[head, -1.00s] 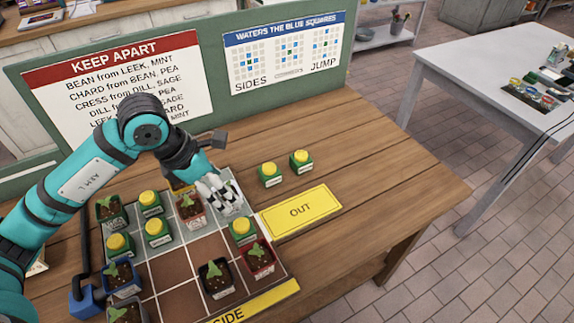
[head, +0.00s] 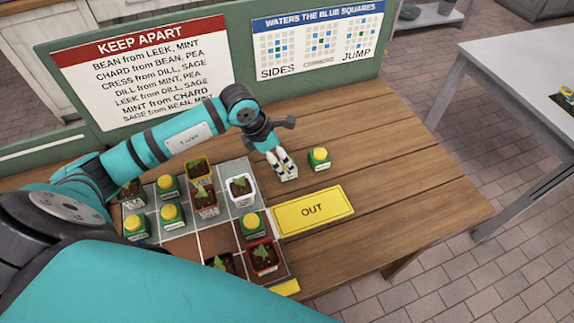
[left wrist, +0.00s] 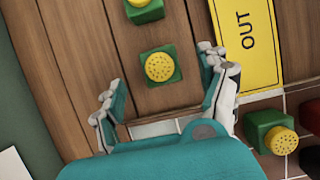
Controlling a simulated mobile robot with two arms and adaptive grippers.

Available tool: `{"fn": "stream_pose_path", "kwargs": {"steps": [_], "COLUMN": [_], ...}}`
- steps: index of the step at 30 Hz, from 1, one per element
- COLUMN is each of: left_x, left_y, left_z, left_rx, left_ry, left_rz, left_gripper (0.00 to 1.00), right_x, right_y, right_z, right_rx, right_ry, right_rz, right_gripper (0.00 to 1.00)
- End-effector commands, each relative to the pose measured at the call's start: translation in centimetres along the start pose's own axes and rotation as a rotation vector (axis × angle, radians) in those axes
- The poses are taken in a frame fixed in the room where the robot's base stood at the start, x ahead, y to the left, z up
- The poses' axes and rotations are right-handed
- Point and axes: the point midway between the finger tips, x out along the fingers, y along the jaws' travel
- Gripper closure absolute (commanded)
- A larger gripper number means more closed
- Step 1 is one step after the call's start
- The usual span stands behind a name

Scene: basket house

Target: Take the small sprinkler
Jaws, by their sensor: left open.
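My left gripper (head: 283,160) is open above the table, behind the yellow OUT plate. In the left wrist view a green sprinkler box with a round yellow perforated top (left wrist: 160,68) sits between the spread fingers, apart from both. In the head view the fingers mostly hide that box. A second, similar sprinkler (head: 319,159) stands just to its right and shows at the top of the left wrist view (left wrist: 145,9). Similar green boxes stand on the grid, one at its right edge (head: 252,223). The labels are too small to read, so I cannot tell which is the small one. My right gripper is not in view.
The yellow OUT plate (head: 312,210) lies in front of the two loose sprinklers. The grid tray holds several potted seedlings, including one in a white pot (head: 241,190). Two signs stand on the green board (head: 240,60) behind. The table's right side is clear.

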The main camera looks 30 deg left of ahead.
Motion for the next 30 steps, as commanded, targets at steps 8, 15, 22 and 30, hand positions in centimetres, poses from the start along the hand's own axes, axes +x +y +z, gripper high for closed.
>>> {"fn": "stream_pose_path", "kwargs": {"steps": [8,15,22,30], "left_x": [2.1,5.5,6.1,6.0], "left_y": [0.0,0.1,0.1,0.1], "left_z": [-0.1,-0.2,-0.2,-0.2], "left_rx": [-0.002,-0.001,0.002,0.002], "left_ry": [0.003,0.002,0.001,0.001], "left_rz": [-0.002,-0.001,0.001,0.001], "left_gripper": [0.23,0.23,0.23,0.51], "right_x": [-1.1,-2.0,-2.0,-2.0], "right_y": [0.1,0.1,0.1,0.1], "right_z": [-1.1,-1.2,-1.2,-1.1], "right_rx": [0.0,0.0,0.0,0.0], "right_ry": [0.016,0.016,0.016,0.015], "right_rz": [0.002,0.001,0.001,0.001], "right_gripper": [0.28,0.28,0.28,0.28]}}
